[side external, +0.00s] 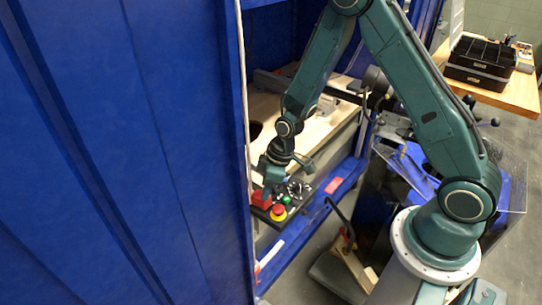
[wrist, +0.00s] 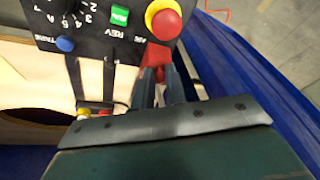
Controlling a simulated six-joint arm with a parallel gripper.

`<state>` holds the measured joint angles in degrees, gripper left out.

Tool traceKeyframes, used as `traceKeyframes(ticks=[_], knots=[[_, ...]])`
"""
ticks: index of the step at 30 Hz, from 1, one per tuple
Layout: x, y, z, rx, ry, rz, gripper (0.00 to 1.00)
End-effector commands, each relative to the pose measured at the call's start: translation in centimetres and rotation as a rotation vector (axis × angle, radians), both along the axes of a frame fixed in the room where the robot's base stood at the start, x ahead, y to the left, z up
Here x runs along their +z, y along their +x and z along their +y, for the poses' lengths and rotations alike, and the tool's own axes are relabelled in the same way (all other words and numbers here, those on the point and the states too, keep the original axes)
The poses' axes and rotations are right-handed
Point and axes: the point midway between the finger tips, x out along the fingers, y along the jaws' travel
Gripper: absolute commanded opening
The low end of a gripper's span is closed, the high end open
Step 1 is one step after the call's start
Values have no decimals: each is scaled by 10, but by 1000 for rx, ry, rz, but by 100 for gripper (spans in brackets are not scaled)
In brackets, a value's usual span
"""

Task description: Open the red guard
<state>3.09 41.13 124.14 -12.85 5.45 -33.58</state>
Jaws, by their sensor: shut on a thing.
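The red guard (side external: 261,198) is on the black control panel inside the blue enclosure in the side view. In the wrist view the red guard (wrist: 160,57) is just below the yellow-ringed red button, partly hidden by my fingers. My gripper (side external: 267,186) points down at the guard in the side view. In the wrist view the fingers of my gripper (wrist: 160,88) are shut on the guard. How far the guard is raised, and what lies under it, I cannot tell.
Beside the guard are a red mushroom button (wrist: 165,22) with a yellow ring, a green button (wrist: 120,15), a blue button (wrist: 65,44) and a dial (wrist: 69,7). A wooden worktop (side external: 315,130) lies behind the panel. The blue enclosure wall (side external: 120,150) stands close on the left.

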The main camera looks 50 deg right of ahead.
Motion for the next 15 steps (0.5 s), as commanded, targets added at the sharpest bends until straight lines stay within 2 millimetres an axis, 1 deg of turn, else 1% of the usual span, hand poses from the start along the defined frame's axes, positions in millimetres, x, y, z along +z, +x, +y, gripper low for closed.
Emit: traceKeyframes(ticks=[15], knots=[[7, 19, -1, 0, -1, 252, 0]])
